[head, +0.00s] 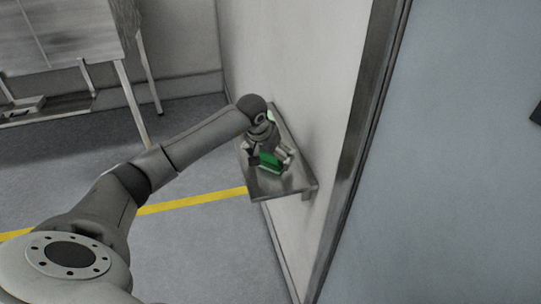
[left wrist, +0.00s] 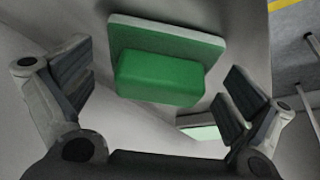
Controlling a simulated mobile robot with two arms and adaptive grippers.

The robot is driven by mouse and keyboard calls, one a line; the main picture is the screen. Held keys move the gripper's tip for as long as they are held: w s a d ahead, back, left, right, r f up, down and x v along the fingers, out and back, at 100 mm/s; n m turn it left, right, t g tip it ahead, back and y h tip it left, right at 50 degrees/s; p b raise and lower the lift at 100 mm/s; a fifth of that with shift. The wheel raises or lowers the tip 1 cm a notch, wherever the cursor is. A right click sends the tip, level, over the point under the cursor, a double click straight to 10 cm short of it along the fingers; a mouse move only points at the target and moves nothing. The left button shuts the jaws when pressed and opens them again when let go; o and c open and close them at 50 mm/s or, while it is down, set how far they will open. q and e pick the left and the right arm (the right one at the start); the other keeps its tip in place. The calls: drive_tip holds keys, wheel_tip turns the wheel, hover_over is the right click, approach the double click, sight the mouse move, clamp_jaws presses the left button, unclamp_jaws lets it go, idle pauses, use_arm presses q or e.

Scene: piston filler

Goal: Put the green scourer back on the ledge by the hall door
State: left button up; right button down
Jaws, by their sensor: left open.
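The green scourer (head: 270,161) rests on the small metal ledge (head: 281,187) fixed to the wall beside the door. My left gripper (head: 271,164) is above it with its fingers spread, one to each side. In the left wrist view, the scourer (left wrist: 160,77) is a green block on a wider green pad with a pale edge. It lies between the open fingers of my left gripper (left wrist: 160,100), with a gap visible on both sides. My right gripper is not in view.
A blue-grey door (head: 455,150) with a dark metal frame (head: 352,150) stands to the right of the ledge. A pale green item (head: 270,115) shows behind my wrist near the ledge's far end. A metal table (head: 62,35) stands at the back left. A yellow line (head: 190,201) crosses the floor.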

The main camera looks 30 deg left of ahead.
use_arm(q)
drive_tip(key=b+v, duration=0.3)
drive_tip(key=v, duration=0.9)
